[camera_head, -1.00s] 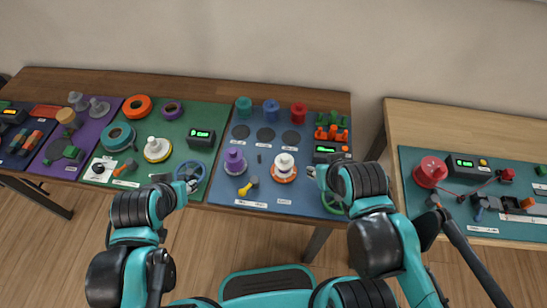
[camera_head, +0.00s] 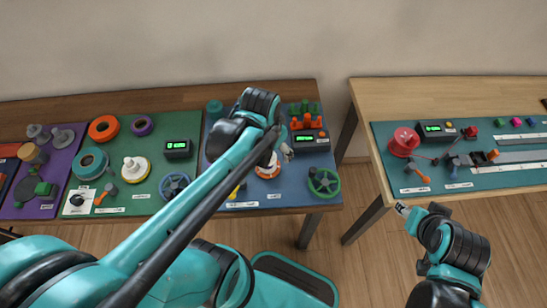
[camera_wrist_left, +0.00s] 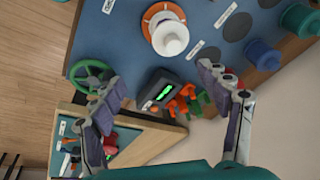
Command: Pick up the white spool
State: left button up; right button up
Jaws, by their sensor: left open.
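A white spool (camera_wrist_left: 170,38) sits upright on an orange ring on the blue mat, near the top of the left wrist view. In the head view my left arm hides most of it, and its orange ring (camera_head: 268,172) shows beside the arm. My left gripper (camera_wrist_left: 160,78) is open and empty above the mat, its fingers apart on either side of the black display box; the spool lies beyond them. It also shows in the head view (camera_head: 286,152). Another white spool (camera_head: 133,165) stands on a yellowish ring on the green mat. My right gripper (camera_head: 402,210) is by the right table's front edge, its fingers unclear.
A black display box (camera_wrist_left: 158,92), orange blocks (camera_wrist_left: 180,104) and a green handwheel (camera_wrist_left: 92,77) stand near the left gripper. Blue (camera_wrist_left: 262,55) and green (camera_wrist_left: 298,20) spools stand along the mat's far side. A red spool (camera_head: 404,141) is on the right table.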

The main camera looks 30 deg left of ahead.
aim_at(268, 161)
pick_arm(q)
jog(key=w+f+g, duration=0.1)
jog(key=w+a+f+m+g, duration=0.1)
jog(key=f, duration=0.1)
jog(key=w+a+f+m+p, duration=0.1)
jog(key=shift+a+f+g, duration=0.15)
jog(key=shift+a+g, duration=0.05)
jog(key=shift+g, duration=0.2)
jog(key=shift+a+f+m, duration=0.1)
jog(key=shift+f+m, duration=0.2)
jog(key=f+b, duration=0.1)
jog(key=f, duration=0.1)
jog(key=s+f+b, duration=0.1)
jog(key=f, duration=0.2)
jog(key=f+b, duration=0.1)
jog(key=f, duration=0.2)
jog(key=shift+s+a+b, duration=0.15)
jog(key=shift+s+b, duration=0.05)
jog(key=shift+b, duration=0.2)
jog(key=shift+r, duration=0.1)
jog(key=c, duration=1.2)
